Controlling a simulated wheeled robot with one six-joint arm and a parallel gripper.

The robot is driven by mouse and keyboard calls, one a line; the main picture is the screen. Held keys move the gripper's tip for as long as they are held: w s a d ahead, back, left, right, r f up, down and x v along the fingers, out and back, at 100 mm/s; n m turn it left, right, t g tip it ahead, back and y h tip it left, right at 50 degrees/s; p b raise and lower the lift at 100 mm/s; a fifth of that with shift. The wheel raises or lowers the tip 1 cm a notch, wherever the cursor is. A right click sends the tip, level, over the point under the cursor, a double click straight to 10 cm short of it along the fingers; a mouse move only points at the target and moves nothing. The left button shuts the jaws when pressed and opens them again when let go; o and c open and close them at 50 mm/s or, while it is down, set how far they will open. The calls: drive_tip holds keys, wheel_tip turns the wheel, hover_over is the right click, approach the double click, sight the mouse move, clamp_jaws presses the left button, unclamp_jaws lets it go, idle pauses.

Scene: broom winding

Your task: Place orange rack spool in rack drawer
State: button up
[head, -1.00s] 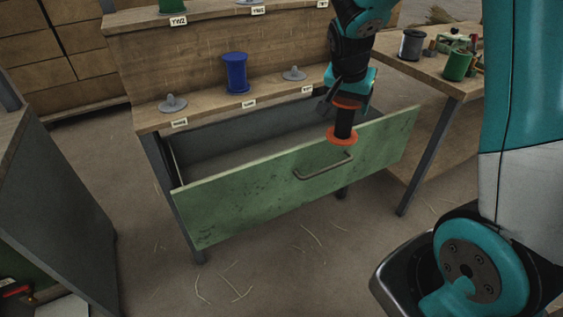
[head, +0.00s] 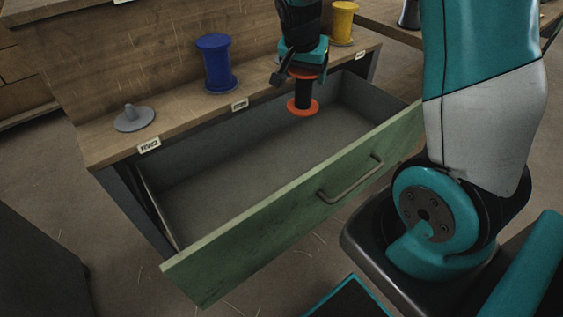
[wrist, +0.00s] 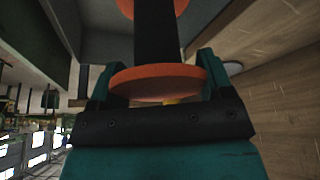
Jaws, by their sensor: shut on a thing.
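The orange rack spool (head: 303,106) has orange flanges and a dark wound middle. It hangs upright from my gripper (head: 303,70), over the open rack drawer. My gripper is shut on its upper flange. In the wrist view the spool's orange flange (wrist: 158,82) sits between the two fingers, with its dark core beyond. The rack drawer (head: 290,215) has a green front with a metal handle (head: 350,182) and is pulled out. Its grey inside looks empty. The spool is above the back right part of the drawer, apart from its floor.
On the shelf above the drawer stand a blue spool (head: 216,65), a yellow spool (head: 342,24) and an empty grey peg (head: 134,118). The shelf edge carries labels (head: 240,104). A table (head: 390,28) stands at the back right.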

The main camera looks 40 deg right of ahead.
wheel_tip(320, 180, down, 21)
drive_tip(key=b, duration=0.4)
drive_tip(key=shift+w+r, duration=0.15)
drive_tip(key=shift+w, duration=0.1)
drive_tip(key=shift+a, duration=0.1)
drive_tip(key=o, duration=0.9)
